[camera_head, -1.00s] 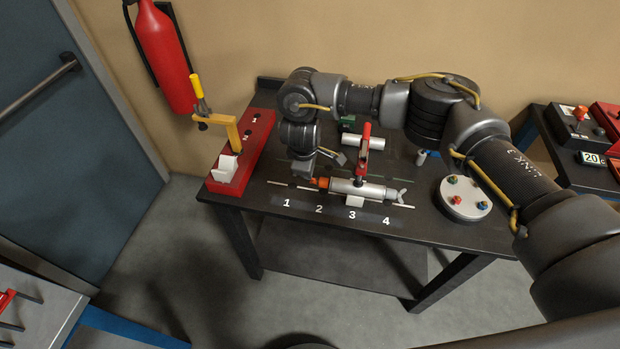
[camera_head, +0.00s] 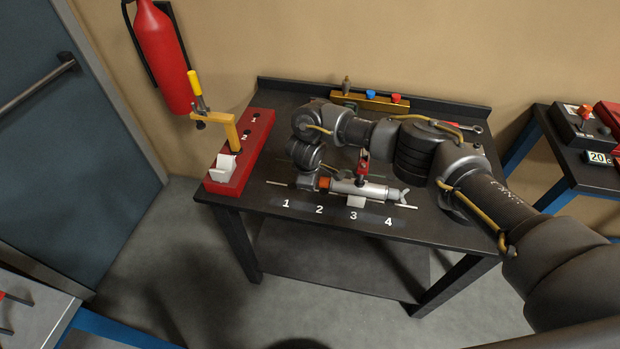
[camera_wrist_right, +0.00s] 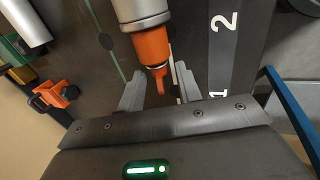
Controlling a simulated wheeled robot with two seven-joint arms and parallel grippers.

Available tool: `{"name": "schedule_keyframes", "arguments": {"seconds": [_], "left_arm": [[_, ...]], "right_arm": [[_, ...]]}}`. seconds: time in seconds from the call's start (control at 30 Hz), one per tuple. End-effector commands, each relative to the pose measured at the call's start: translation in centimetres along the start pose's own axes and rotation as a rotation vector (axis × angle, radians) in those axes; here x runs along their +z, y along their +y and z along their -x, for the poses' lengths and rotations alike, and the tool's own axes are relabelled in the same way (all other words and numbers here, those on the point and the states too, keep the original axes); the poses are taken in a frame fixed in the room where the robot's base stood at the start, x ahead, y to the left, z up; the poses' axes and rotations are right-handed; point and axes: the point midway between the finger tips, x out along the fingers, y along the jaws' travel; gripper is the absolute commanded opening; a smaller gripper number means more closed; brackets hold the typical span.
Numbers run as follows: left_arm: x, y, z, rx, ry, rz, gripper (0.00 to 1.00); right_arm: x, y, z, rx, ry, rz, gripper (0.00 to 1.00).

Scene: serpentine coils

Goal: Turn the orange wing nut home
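An orange piece that looks like the wing nut (camera_head: 324,183) sits on the left end of a metal cylinder (camera_head: 360,189), which lies across the table above marks 2 to 4. In the right wrist view the orange nut (camera_wrist_right: 152,47) tapers to a narrow tip pointing at my palm. My right gripper (camera_wrist_right: 160,78) is open, with one finger on each side of that tip and visible gaps. In the head view my right gripper (camera_head: 308,181) is at the cylinder's left end. My left gripper is not in view.
A red clamp handle (camera_head: 362,160) stands over the cylinder. A silvery winged piece (camera_head: 398,195) is on its right end. A red block with a yellow bracket (camera_head: 250,135) is at the left, a yellow rack (camera_head: 370,102) at the back. The front strip is clear.

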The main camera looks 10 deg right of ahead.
Motion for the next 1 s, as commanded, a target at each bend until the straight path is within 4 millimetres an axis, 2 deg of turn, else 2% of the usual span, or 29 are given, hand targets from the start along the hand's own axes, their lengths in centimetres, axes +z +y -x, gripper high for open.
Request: {"name": "schedule_keyframes", "arguments": {"seconds": [0.03, 0.3, 0.37, 0.67, 1.0], "left_arm": [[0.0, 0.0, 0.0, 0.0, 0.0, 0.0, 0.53], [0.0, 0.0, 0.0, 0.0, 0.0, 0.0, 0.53], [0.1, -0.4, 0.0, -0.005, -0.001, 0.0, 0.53], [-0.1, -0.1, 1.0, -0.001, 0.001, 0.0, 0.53], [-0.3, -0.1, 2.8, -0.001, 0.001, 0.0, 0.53]], "right_arm": [[0.0, 0.0, 0.0, 0.0, 0.0, 0.0, 0.33], [0.0, 0.0, 0.0, 0.0, 0.0, 0.0, 0.0], [-0.6, -0.2, 0.1, 0.001, 0.001, 0.0, 0.0], [-0.1, -0.1, 0.3, 0.053, 0.002, 0.0, 0.0], [0.0, -0.4, 0.1, 0.283, 0.001, 0.0, 0.0]]}}
